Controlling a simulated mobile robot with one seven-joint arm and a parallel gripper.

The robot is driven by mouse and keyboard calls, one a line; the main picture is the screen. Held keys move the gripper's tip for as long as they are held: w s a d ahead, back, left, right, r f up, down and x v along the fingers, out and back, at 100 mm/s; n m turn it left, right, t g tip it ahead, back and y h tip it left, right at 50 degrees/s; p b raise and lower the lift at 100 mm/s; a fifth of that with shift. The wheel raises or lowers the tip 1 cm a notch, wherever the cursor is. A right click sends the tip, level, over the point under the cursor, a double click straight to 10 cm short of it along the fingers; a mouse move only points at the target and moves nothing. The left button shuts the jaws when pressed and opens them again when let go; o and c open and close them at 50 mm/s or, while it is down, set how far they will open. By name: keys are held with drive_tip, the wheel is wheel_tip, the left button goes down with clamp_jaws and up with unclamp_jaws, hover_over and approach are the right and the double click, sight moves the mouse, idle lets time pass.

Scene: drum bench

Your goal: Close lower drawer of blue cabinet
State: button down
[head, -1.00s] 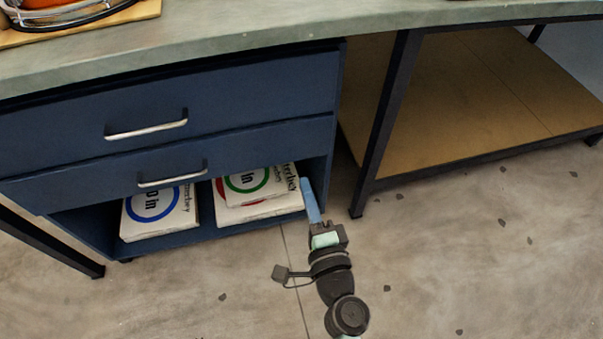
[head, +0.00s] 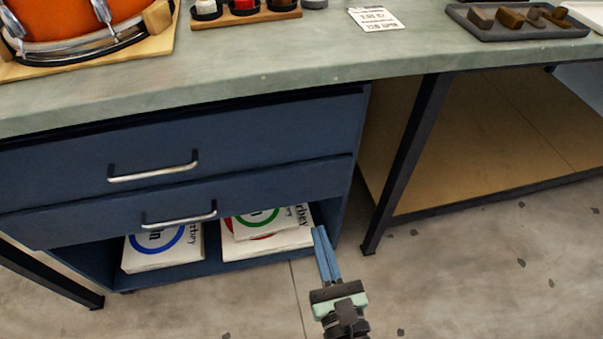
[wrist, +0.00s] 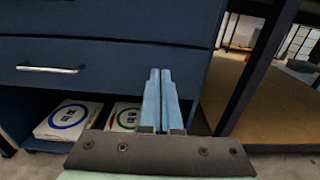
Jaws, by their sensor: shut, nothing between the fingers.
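The blue cabinet (head: 345,215) stands under the bench top. Its lower drawer (head: 100,220) has a silver bar handle (head: 180,221) and sits below the upper drawer (head: 70,160). The lower drawer front also shows in the wrist view (wrist: 110,62); how far it stands out is hard to tell. My gripper (head: 318,230) is shut and empty, with its blue fingers together. It is in front of the cabinet's lower right part, right of the handle. In the wrist view the fingertips (wrist: 160,72) overlap the right part of the lower drawer front; contact cannot be told.
White printed packs (head: 165,247) lie on the open shelf below the drawers. A dark table leg (head: 405,165) stands right of the cabinet. The bench top (head: 270,65) holds a drum (head: 85,25) and a tray (head: 510,28). The floor in front is clear.

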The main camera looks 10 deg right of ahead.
sight(300, 168)
drive_tip(key=w, duration=1.3)
drive_tip(key=shift+w, duration=0.3)
